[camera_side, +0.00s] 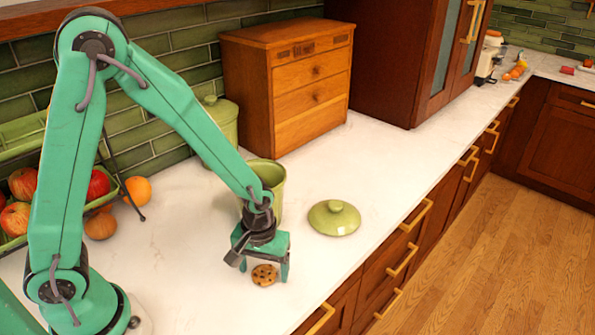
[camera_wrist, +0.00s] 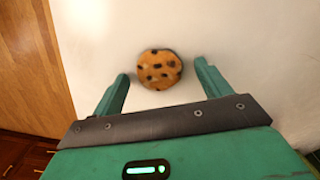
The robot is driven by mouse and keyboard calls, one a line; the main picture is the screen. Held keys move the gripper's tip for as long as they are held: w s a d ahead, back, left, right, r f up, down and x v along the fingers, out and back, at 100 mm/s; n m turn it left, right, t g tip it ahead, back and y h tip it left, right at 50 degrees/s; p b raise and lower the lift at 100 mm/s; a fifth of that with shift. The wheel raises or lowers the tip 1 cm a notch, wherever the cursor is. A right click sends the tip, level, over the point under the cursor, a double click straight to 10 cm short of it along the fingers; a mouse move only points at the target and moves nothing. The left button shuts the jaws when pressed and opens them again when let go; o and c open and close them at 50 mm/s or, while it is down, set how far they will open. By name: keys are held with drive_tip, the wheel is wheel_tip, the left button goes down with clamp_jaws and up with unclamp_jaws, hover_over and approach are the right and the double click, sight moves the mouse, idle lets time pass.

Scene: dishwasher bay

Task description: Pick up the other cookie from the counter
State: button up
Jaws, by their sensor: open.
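One cookie (camera_side: 264,275), round and golden brown with dark chips, lies on the white counter (camera_side: 330,275). In the wrist view the cookie (camera_wrist: 159,69) is just beyond the fingertips, centred between them and apart from both. My gripper (camera_side: 268,274) is open and empty, pointing down close above the counter. Its two green fingers also show in the wrist view (camera_wrist: 162,76). I see no second cookie in either view.
An open green jar (camera_side: 268,178) stands right behind my gripper, partly hidden by my arm. Its green lid (camera_side: 334,217) lies on the counter to the right. A lidded green canister (camera_side: 219,128), a wooden drawer box (camera_side: 290,85) and fruit (camera_side: 137,190) stand farther back. The counter's front edge is near.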

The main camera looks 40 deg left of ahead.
sight(264, 273)
drive_tip(key=c, duration=0.7)
drive_tip(key=shift+r, duration=0.1)
drive_tip(key=shift+r, duration=0.75)
wheel_tip(264, 273, up, 3)
drive_tip(key=shift+d+f, duration=0.1)
drive_tip(key=shift+f, duration=0.05)
drive_tip(key=s+d+r, duration=0.6)
drive_tip(key=s+d, duration=0.1)
drive_tip(key=s, duration=0.1)
drive_tip(key=shift+s+d+r, duration=0.3)
drive_tip(key=shift+w, duration=0.1)
